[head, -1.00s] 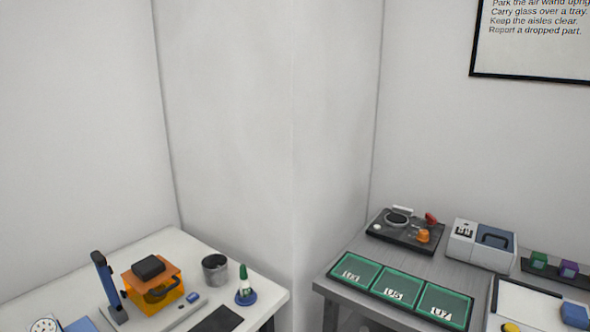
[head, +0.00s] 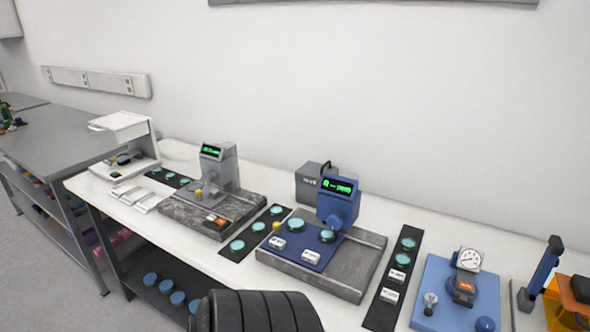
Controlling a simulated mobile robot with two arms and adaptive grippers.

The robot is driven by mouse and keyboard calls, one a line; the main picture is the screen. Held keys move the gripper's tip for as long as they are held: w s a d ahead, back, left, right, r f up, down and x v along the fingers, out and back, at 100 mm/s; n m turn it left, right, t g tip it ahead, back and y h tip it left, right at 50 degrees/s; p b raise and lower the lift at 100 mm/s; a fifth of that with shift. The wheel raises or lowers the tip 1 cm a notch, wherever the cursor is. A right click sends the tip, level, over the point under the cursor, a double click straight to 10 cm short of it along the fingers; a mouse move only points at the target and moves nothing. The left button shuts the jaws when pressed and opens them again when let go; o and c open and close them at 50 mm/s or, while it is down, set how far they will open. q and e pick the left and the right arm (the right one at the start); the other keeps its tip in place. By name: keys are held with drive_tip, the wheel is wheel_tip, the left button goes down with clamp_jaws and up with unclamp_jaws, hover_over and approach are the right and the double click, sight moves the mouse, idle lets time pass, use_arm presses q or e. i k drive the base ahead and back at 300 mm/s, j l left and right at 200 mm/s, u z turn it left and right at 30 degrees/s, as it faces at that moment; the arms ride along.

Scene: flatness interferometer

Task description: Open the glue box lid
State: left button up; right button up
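I cannot make out anything in the head view that is clearly the glue box or its lid. A white boxy unit (head: 124,128) with a flat top and an open front stands at the left end of the white bench; I cannot tell what it is. Neither of my grippers is in view.
The white bench (head: 165,222) holds a grey gauge stand (head: 219,168), a blue gauge stand (head: 338,201), dark strips with teal discs (head: 408,244), a blue dial-gauge plate (head: 440,290) and an orange block (head: 562,298). A grey table (head: 60,135) stands left.

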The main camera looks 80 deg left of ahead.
sight(311, 173)
drive_tip(key=j+u, duration=0.1)
drive_tip(key=u, duration=2.1)
drive_tip(key=i+j+z, duration=0.15)
drive_tip(key=z, duration=0.15)
drive_tip(key=i+j+z, duration=0.1)
drive_tip(key=j+z, duration=0.2)
drive_tip(key=j, duration=0.1)
